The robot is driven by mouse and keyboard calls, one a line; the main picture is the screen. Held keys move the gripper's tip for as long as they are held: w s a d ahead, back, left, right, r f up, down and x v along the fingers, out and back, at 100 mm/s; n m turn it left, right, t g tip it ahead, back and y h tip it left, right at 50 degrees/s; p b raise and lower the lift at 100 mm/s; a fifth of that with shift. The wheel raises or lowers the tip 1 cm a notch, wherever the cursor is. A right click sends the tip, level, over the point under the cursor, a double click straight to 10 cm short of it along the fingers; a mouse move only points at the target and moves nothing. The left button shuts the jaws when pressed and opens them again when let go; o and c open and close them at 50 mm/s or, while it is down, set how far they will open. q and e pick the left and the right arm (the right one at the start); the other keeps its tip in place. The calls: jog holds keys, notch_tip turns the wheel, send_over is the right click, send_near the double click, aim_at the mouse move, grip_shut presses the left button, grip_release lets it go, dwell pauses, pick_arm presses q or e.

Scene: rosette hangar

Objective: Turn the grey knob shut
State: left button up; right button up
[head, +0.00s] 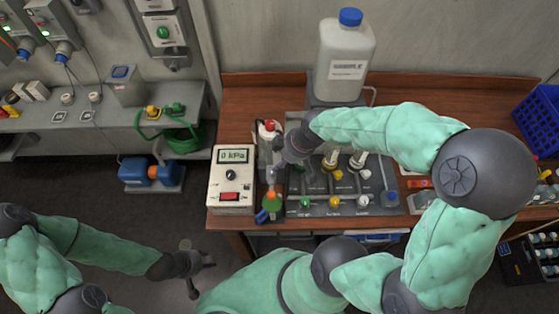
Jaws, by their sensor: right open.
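A grey valve panel (388,181) stands on the wooden bench, with several small coloured knobs and fittings, among them a yellow knob (338,175) and a white knob (366,174). I cannot make out a grey knob for certain; the panel's left part is partly hidden by my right gripper (273,175). My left gripper (203,265) is open and empty, low over the floor in front of the bench.
A white meter box (231,196) reading 0 kPa, with a dark knob and red switch, stands left of the panel. A blue crate (541,118) is at right.

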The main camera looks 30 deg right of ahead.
aim_at(271, 170)
jog(key=shift+s+r, duration=0.1)
jog(key=shift+r, duration=0.05)
jog(key=w+f+n+b, duration=0.1)
jog(key=f+b, duration=0.2)
jog(key=b, duration=0.2)
jog(key=w+a+f+n+y+b, duration=0.1)
jog(key=f+b, duration=0.3)
jog(key=b, duration=0.1)
jog(key=w+f+n+g+b, duration=0.1)
jog(key=w+f+n+b, duration=0.1)
jog(key=f+b, duration=0.2)
jog(key=shift+a+b, duration=0.3)
jog(key=shift+b, duration=0.25)
dwell(0.3)
